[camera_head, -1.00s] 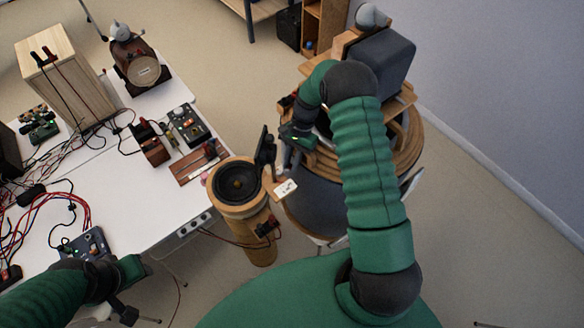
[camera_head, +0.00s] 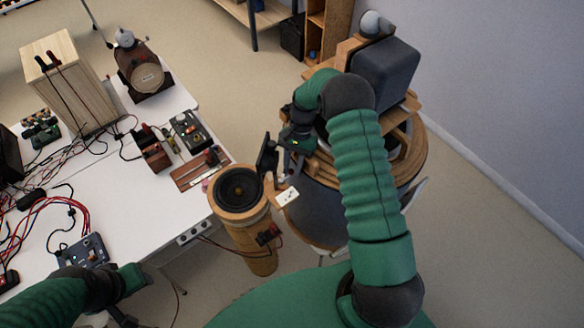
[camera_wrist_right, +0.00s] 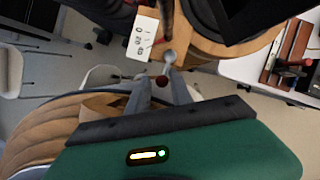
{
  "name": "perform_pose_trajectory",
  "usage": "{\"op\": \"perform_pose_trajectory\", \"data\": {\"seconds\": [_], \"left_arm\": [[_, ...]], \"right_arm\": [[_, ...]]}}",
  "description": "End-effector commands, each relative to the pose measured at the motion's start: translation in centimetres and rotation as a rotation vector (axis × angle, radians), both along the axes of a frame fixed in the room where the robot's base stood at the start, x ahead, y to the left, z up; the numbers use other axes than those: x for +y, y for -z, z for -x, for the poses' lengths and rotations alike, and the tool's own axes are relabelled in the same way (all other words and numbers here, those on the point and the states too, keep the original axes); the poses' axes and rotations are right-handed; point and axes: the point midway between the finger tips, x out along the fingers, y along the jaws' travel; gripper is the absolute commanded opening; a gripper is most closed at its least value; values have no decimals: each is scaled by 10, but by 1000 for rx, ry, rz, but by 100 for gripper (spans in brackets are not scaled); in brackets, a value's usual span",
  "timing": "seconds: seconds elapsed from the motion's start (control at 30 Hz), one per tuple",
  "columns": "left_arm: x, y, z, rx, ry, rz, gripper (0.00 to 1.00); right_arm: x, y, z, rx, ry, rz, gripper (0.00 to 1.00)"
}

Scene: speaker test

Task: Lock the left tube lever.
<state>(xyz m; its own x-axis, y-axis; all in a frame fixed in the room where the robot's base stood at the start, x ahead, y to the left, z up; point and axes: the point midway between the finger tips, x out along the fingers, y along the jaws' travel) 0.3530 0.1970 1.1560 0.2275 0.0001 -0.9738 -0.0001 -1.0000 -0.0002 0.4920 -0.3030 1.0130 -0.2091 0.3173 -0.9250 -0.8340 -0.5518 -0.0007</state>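The wooden tube (camera_head: 258,238) with a black speaker cone (camera_head: 238,187) in its top stands right of the white table. A black upright part (camera_head: 266,155) and a white label plate (camera_head: 287,196) are at its right side. My left gripper (camera_head: 122,318) is at the lower left, partly cut off.
The white table (camera_head: 120,205) holds wires, a wooden box (camera_head: 68,85), a brown barrel-shaped device (camera_head: 143,70) and small electrical boxes. A large round wooden-rimmed stand (camera_head: 412,150) with a dark grey box (camera_head: 382,68) lies under and behind my right arm.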

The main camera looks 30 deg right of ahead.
Motion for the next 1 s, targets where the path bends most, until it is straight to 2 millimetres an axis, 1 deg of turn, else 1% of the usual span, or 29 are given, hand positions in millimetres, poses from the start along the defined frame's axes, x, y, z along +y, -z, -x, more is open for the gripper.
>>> {"op": "perform_pose_trajectory", "data": {"seconds": [0.03, 0.07, 0.47, 0.57, 0.67, 0.73, 1.0], "left_arm": [[0, 0, 0, 0, 0, 0, 38], [0, 0, 0, 0, 0, 0, 38], [0, 0, 0, 0, 0, 0, 38], [0, 3, 0, 0, 0, 0, 38], [0, 9, 0, 0, 0, 0, 38], [0, 16, 0, 0, 0, 0, 38], [0, 36, 0, 0, 0, 0, 38]], "right_arm": [[0, 0, 0, 1, 0, 0, 35], [0, 0, 0, 1, 0, 0, 38], [0, 1, 1, 4, 0, -1, 38], [-1, -2, 0, 1, 0, 0, 38], [-7, -15, -5, -2, 1, 2, 38], [-13, -30, -9, -3, 1, 3, 38], [-37, -104, -26, -2, 0, 3, 38]]}}
